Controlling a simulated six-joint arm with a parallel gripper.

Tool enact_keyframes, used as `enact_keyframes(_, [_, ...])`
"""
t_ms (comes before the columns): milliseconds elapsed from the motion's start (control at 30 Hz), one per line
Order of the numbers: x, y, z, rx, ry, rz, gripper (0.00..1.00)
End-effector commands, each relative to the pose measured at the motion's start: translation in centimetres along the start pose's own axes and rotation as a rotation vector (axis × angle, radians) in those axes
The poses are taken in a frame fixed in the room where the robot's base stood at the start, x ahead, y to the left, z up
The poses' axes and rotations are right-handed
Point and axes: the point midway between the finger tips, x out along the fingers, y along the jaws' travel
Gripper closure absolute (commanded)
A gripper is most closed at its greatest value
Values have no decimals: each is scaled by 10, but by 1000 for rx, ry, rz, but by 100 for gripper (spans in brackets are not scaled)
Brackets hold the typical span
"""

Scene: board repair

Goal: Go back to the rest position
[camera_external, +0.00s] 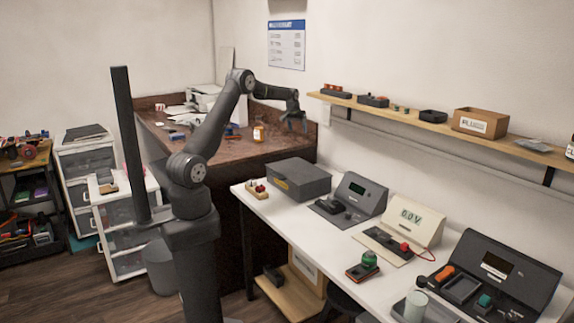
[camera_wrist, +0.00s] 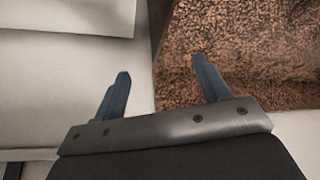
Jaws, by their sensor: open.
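My gripper (camera_external: 293,121) is in the air at the end of my raised arm, above the right end of the brown desk (camera_external: 225,151) and near the back wall. In the wrist view my gripper (camera_wrist: 160,82) shows two blue-grey fingers spread well apart with nothing between them. Below the fingers are the brown speckled surface (camera_wrist: 250,45) on the right and a pale surface on the left.
A wall shelf (camera_external: 390,113) with small parts and a cardboard box (camera_external: 480,122) is right of my gripper.

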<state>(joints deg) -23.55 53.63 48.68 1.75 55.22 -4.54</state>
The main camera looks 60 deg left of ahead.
Motion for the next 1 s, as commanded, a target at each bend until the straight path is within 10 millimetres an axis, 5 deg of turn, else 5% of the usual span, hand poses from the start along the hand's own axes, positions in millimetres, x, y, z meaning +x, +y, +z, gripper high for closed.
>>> enact_keyframes(1000, [12,183,75,324,-1,134,31])
